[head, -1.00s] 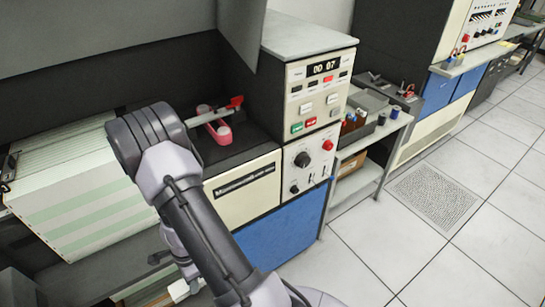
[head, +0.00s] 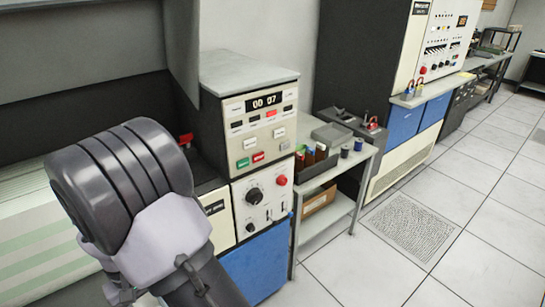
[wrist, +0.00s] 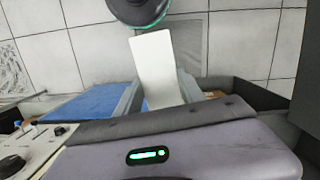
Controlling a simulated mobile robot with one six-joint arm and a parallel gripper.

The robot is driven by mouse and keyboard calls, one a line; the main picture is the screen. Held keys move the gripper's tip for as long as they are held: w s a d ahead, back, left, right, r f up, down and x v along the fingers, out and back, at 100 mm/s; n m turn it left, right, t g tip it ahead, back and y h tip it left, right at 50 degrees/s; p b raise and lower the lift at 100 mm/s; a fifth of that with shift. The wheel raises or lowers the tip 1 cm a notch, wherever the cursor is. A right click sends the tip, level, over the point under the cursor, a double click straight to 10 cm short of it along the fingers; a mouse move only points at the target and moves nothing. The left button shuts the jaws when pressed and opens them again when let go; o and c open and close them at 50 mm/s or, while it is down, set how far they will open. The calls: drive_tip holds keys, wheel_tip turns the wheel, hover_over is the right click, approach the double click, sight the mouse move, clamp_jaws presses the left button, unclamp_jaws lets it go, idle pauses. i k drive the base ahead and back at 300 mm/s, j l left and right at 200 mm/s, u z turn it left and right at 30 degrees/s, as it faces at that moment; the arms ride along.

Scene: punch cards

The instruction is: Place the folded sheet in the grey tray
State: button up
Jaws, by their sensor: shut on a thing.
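My gripper (wrist: 158,88) shows in the wrist view, its two grey-blue fingers shut on the folded sheet (wrist: 156,62). The sheet is a plain white narrow rectangle that sticks out beyond the fingertips. In the head view my arm's wrist fills the lower left, and the gripper and sheet cannot be seen there. A shallow grey tray (head: 333,134) appears to stand at the back of the small side table, right of the console. The sheet is well apart from it.
The console (head: 262,125) with buttons and knobs stands between my arm and the side table (head: 352,171). Striped printout paper (head: 35,235) lies at left. The floor at right is clear.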

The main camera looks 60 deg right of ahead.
sight(332, 134)
drive_tip(key=l+z, duration=0.25)
drive_tip(key=z, duration=0.2)
drive_tip(key=i+l+z, duration=0.1)
drive_tip(key=l+z, duration=0.15)
drive_tip(key=z, duration=0.25)
drive_tip(key=i+l+z, duration=0.1)
drive_tip(key=l+z, duration=0.15)
drive_tip(key=z, duration=0.2)
drive_tip(key=i+l+z, duration=0.1)
drive_tip(key=z, duration=0.35)
drive_tip(key=i+l+z, duration=0.8)
drive_tip(key=z, duration=0.15)
drive_tip(key=i+l+z, duration=0.1)
drive_tip(key=i+z, duration=0.35)
drive_tip(key=i+j+u, duration=0.1)
drive_tip(key=i+u, duration=0.15)
drive_tip(key=u, duration=0.15)
drive_tip(key=i+u, duration=0.25)
drive_tip(key=u, duration=0.2)
drive_tip(key=i+l+u, duration=0.1)
drive_tip(key=i+u, duration=0.15)
drive_tip(key=u, duration=0.15)
drive_tip(key=i+l+u, duration=0.15)
drive_tip(key=u, duration=0.3)
drive_tip(key=i+l+u, duration=0.4)
drive_tip(key=i+u, duration=0.1)
drive_tip(key=i+j, duration=0.05)
drive_tip(key=i, duration=0.05)
